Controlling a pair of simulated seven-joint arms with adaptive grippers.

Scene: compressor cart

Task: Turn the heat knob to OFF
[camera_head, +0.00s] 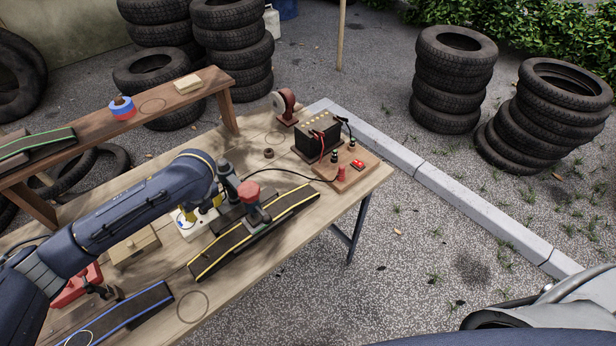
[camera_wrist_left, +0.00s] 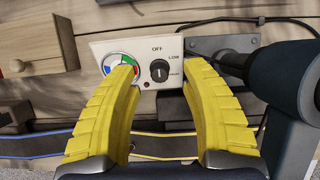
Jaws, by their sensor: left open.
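The heat knob (camera_wrist_left: 159,70) is a round black knob on a pale panel (camera_wrist_left: 115,50) in the left wrist view. OFF is printed above it, LOW at its upper right, and another small label at its right. I cannot tell surely which label its pointer faces. A coloured dial sits left of the knob on the panel. My left gripper (camera_wrist_left: 164,92) is open, with its two yellow fingers on either side of the knob in the picture and no visible grip. In the head view my left gripper (camera_head: 202,209) is over the panel (camera_head: 194,231), mostly hiding it.
A dark tool handle (camera_wrist_left: 283,85) stands close right of my fingers; its red-topped tool (camera_head: 248,192) shows in the head view. A yellow-edged ramp (camera_head: 228,248) lies in front. A wooden box (camera_head: 135,246) is to the left. A battery (camera_head: 317,135) stands at the bench's far end.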

